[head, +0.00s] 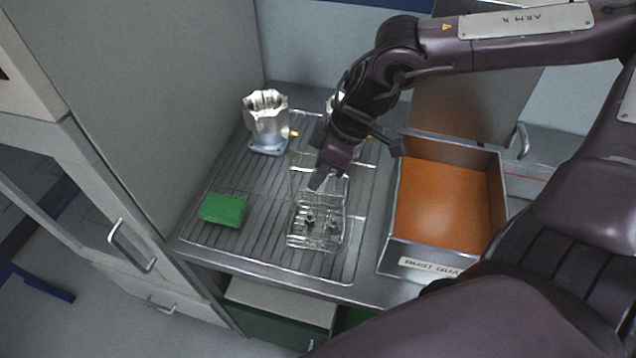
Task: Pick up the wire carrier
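The wire carrier (296,240) is a small open basket of shiny wire standing on the ribbed metal rack. Small dark metal parts sit inside it. My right gripper (322,183) reaches down from the upper right, above the back side of the carrier. Its wrist and fingers hide part of the carrier's back and upper wires. I cannot tell whether the fingers touch the wire or how far apart they are. My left gripper is not in view.
A machined metal housing (266,124) stands at the back left of the rack (262,215); another bright metal part is partly hidden behind my arm. A green block (223,209) lies at left. An orange-bottomed bin (440,205) with a label stands at right. A grey wall bounds the left.

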